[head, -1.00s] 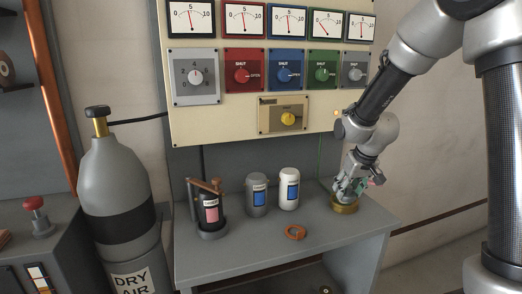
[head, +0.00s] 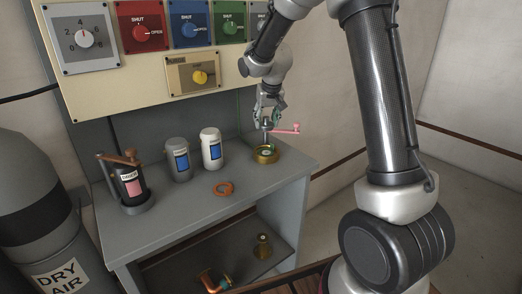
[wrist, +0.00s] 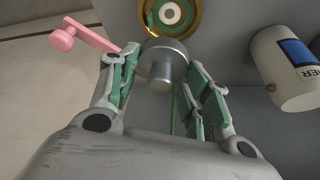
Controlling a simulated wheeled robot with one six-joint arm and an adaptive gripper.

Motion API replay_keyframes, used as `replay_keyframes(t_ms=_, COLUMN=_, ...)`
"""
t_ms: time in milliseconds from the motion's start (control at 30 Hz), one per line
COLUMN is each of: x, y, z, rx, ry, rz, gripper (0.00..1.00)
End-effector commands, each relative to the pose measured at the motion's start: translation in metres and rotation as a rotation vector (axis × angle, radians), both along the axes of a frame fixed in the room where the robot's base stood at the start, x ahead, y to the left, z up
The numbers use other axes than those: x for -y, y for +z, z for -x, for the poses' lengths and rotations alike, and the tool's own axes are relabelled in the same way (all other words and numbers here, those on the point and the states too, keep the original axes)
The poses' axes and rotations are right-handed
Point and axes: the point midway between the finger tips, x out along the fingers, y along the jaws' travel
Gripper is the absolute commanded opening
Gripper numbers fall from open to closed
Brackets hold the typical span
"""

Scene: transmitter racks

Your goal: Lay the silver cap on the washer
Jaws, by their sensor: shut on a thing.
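My gripper (head: 269,113) is shut on the silver cap (wrist: 165,62), a wide disc with a narrower round stem. The cap also shows in the head view (head: 266,127), held above a brass ring (head: 266,155) on the bench's right end. A pale green ring with a light centre, seemingly the washer (wrist: 170,12), lies inside the brass ring. In the wrist view it is beyond the cap, cut by the top edge. A gap shows between cap and brass ring. A pink lever (head: 287,131) sticks out right beside the cap; I cannot tell what bears it.
An orange ring (head: 223,189) lies on the grey bench (head: 150,233). A white canister (head: 211,150), a grey canister (head: 177,160) and a dark canister (head: 129,186) in a clamp stand to the left. The control panel (head: 150,70) rises behind. The bench's front right is clear.

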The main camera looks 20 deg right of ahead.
Motion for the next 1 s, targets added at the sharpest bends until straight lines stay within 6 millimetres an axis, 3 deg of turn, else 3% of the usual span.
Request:
replay_keyframes(t_ms=67, x=0.001, y=-0.005, z=0.004, rx=-0.004, ry=0.005, rz=0.000, gripper=0.20)
replay_keyframes(t_ms=300, x=0.001, y=-0.052, z=0.005, rx=-0.004, ry=0.014, rz=-0.001, gripper=0.20)
replay_keyframes(t_ms=533, x=0.001, y=-0.080, z=0.006, rx=-0.005, ry=0.014, rz=0.000, gripper=0.21)
replay_keyframes(t_ms=633, x=0.001, y=-0.094, z=0.006, rx=-0.005, ry=0.014, rz=0.001, gripper=0.12)
replay_keyframes(t_ms=700, x=0.001, y=-0.100, z=0.006, rx=-0.006, ry=0.013, rz=-0.001, gripper=0.01)
replay_keyframes(t_ms=900, x=0.000, y=-0.103, z=0.009, rx=-0.013, ry=0.012, rz=-0.002, gripper=0.00)
replay_keyframes(t_ms=933, x=0.000, y=-0.104, z=0.009, rx=-0.014, ry=0.012, rz=-0.001, gripper=0.59)
replay_keyframes(t_ms=1000, x=0.000, y=-0.104, z=0.009, rx=-0.014, ry=0.011, rz=-0.001, gripper=0.69)
